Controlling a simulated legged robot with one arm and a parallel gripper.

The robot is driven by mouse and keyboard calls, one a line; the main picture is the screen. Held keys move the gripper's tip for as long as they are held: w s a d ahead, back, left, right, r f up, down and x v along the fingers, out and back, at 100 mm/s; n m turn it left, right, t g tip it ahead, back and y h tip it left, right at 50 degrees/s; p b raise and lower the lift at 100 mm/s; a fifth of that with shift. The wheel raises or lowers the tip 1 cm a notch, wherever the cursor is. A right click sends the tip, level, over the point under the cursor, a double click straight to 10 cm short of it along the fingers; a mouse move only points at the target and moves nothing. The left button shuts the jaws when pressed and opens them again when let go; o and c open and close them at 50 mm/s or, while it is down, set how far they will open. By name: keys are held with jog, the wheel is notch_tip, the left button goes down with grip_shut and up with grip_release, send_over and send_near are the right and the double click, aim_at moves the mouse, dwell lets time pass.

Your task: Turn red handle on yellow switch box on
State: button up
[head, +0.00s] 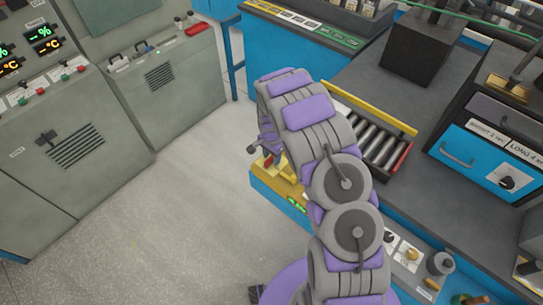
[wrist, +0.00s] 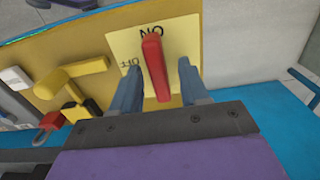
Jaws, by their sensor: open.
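The yellow switch box (wrist: 218,25) fills the upper wrist view, with a pale label plate (wrist: 120,45). The plate's lettering is upside down, with ON at the top and a partly hidden word at its left. The red handle (wrist: 153,55) stands out from the plate, its upper end by the ON lettering. My gripper (wrist: 157,72) is open, with one blue-grey finger on each side of the handle. Contact cannot be told. In the head view, the yellow box (head: 283,192) is partly hidden behind my arm, and a bit of red shows near my gripper (head: 262,155).
A yellow lever (wrist: 75,78) and a red padlock (wrist: 47,122) are left of the red handle in the wrist view. In the head view, a roller tray (head: 375,138) lies on the workbench (head: 460,205). Grey cabinets (head: 165,85) stand left, with clear floor (head: 170,200) between.

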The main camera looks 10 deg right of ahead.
aim_at(271, 157)
jog(key=shift+r, duration=0.1)
notch_tip(271, 157, up, 17)
jog(key=p, duration=0.2)
dwell(0.4)
jog(key=shift+w, duration=0.1)
